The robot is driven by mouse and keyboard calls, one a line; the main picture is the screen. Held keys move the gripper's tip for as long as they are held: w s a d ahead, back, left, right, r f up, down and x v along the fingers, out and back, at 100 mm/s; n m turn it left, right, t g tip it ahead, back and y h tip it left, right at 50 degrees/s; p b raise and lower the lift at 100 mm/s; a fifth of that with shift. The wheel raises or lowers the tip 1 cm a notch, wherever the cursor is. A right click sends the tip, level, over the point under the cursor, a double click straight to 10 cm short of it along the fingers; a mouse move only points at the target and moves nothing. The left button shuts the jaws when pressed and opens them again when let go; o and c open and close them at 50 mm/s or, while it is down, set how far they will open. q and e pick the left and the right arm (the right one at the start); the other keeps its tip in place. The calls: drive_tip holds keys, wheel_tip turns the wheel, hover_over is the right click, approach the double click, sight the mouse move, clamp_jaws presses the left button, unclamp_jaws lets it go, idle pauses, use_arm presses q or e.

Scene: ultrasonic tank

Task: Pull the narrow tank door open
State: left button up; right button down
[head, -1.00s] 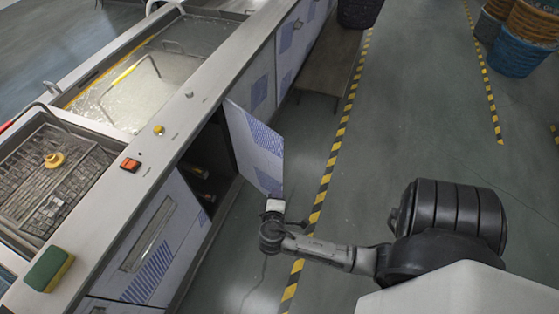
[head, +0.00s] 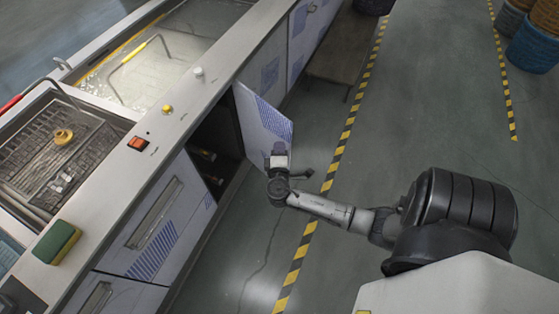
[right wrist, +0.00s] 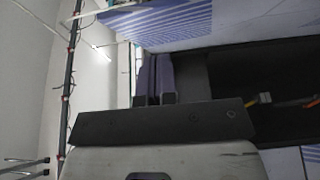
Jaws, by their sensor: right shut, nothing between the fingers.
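The narrow tank door (head: 262,124) stands swung out from the tank's front, with a dark opening (head: 212,150) beside it. It is white with blue stripes. My right gripper (head: 278,157) is at the lower outer part of the door, close to its inner side; I cannot tell whether it touches. In the right wrist view its two fingers (right wrist: 153,80) are together with nothing between them, and the striped door (right wrist: 180,22) is just beyond them. My left gripper is not in view.
The tank's top (head: 176,126) carries an orange switch (head: 138,143), a yellow knob (head: 167,109) and a green-yellow sponge (head: 57,242). Inside the opening are pipe-like parts (head: 207,154). Blue baskets (head: 532,48) stand far right.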

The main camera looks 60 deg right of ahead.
sight(288, 133)
drive_tip(key=shift+s+d, duration=0.2)
drive_tip(key=shift+d, duration=0.5)
drive_tip(key=shift+s+d, duration=0.2)
drive_tip(key=shift+d, duration=0.5)
drive_tip(key=shift+s+d, duration=0.2)
drive_tip(key=shift+d, duration=0.5)
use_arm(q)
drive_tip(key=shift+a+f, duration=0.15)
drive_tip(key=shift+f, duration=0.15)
